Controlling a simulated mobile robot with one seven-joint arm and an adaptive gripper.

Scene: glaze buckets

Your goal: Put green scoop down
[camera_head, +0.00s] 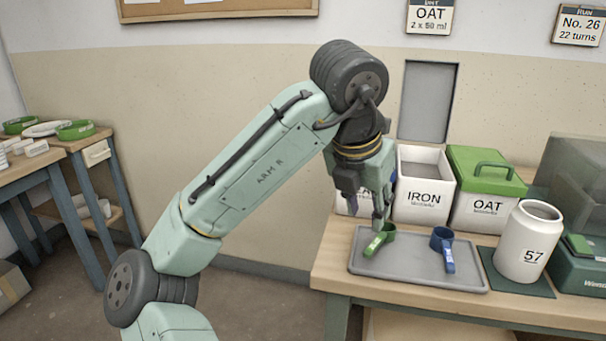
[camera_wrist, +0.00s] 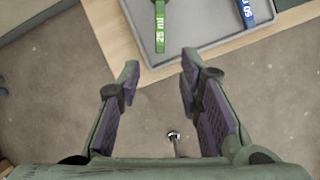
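The green scoop (camera_head: 374,244) lies at the left part of a grey tray (camera_head: 420,275) on the wooden table. Its handle, marked 25 ml, shows at the top of the wrist view (camera_wrist: 160,28). The blue scoop (camera_head: 447,257) lies to its right on the same tray, and its handle shows at the top right of the wrist view (camera_wrist: 245,12). My gripper (camera_wrist: 160,68) is open, with nothing between its fingers. In the head view my gripper (camera_head: 378,218) hangs close to the green scoop and partly overlaps it.
Behind the tray stand a white IRON bucket (camera_head: 423,195), a green-lidded OAT bucket (camera_head: 487,200) and a partly hidden white bucket (camera_head: 345,205). A white jar marked 57 (camera_head: 527,250) stands right of the tray. A card reading OAT 2 x 50 ml (camera_head: 430,16) hangs on the wall.

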